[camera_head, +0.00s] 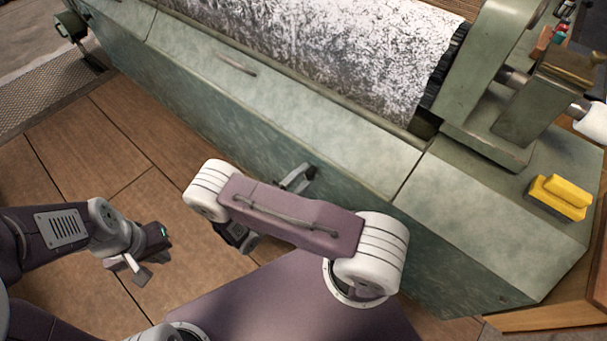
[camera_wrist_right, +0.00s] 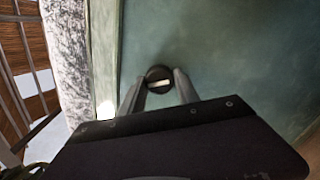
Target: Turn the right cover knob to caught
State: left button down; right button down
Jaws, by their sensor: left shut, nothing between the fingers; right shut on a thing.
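The cover knob (camera_wrist_right: 158,77) is a dark round knob with a pale bar across its face, on the green panel in the right wrist view. The bar lies nearly level in that picture. My right gripper (camera_wrist_right: 160,84) has its two fingers on either side of the knob, shut on it. In the head view my right gripper (camera_head: 298,178) is at the front face of the green machine, and my arm partly hides it; I cannot make out the knob there. My left gripper (camera_head: 152,254) is shut and empty, low over the wooden floor at the left.
The green machine (camera_head: 340,140) runs diagonally across the head view, with a speckled black-and-white roller (camera_head: 330,50) on top. A small handle (camera_head: 236,64) sits on its top cover. A yellow block (camera_head: 562,194) lies at the right end. Wooden floor (camera_head: 70,145) at left is clear.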

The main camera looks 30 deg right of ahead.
jog(key=m+p, duration=0.1)
jog(key=m, duration=0.3)
jog(key=shift+m, duration=0.4)
jog(key=shift+p, duration=0.3)
jog(key=c, duration=0.9)
grip_release()
jog(key=p+v, duration=0.2)
jog(key=v, duration=0.7)
